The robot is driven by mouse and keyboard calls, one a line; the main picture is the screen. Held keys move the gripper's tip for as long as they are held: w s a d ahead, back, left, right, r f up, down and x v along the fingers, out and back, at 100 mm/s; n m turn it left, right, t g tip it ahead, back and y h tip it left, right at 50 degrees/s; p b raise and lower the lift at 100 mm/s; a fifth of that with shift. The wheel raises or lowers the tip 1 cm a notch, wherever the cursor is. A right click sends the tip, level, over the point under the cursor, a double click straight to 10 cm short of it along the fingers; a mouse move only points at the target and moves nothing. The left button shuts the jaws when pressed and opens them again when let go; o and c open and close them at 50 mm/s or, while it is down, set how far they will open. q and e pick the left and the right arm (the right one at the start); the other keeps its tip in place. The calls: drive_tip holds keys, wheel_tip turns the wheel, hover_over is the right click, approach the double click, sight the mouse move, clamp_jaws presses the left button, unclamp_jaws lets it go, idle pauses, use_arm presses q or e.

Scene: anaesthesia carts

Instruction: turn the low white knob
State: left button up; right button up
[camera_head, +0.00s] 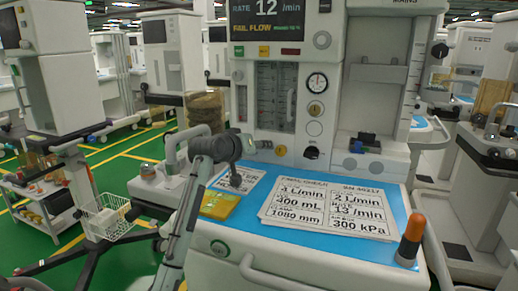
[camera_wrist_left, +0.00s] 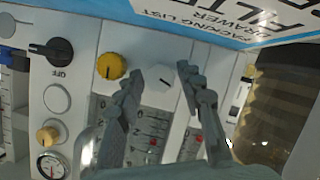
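The low white knob (camera_wrist_left: 158,84) is on the pale machine front, in the left wrist view, which looks upside down. It has a dark pointer mark. My left gripper (camera_wrist_left: 160,72) is open, with its two dark fingers on either side of the knob. Whether the fingers touch it I cannot tell. In the head view my left gripper (camera_head: 252,143) is at the lower left of the machine front, and the knob is largely hidden there. My right gripper is not in view.
A yellow knob (camera_wrist_left: 111,66) and a black knob (camera_wrist_left: 52,50) sit beside the white knob. Below is a blue worktop (camera_head: 330,242) with printed cards (camera_head: 330,208), a yellow packet (camera_head: 219,206) and an orange-topped post (camera_head: 411,240). A wire basket (camera_head: 106,220) hangs at left.

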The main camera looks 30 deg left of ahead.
use_arm(q)
clamp_jaws()
idle(0.3)
drive_tip(key=shift+m+g+y, duration=0.3)
drive_tip(key=shift+m+y, duration=0.4)
drive_tip(key=shift+m, duration=0.5)
drive_tip(key=shift+d+m+y, duration=0.2)
drive_tip(key=shift+m+y, duration=0.8)
drive_tip(key=shift+m, duration=0.2)
drive_tip(key=m+y, duration=0.1)
drive_tip(key=m, duration=0.1)
drive_tip(key=m+y, duration=0.1)
drive_tip(key=m, duration=0.1)
drive_tip(key=shift+w+d+f+m+y, duration=0.1)
drive_tip(key=shift+d+m+y, duration=0.05)
drive_tip(key=shift+m+y, duration=0.25)
unclamp_jaws()
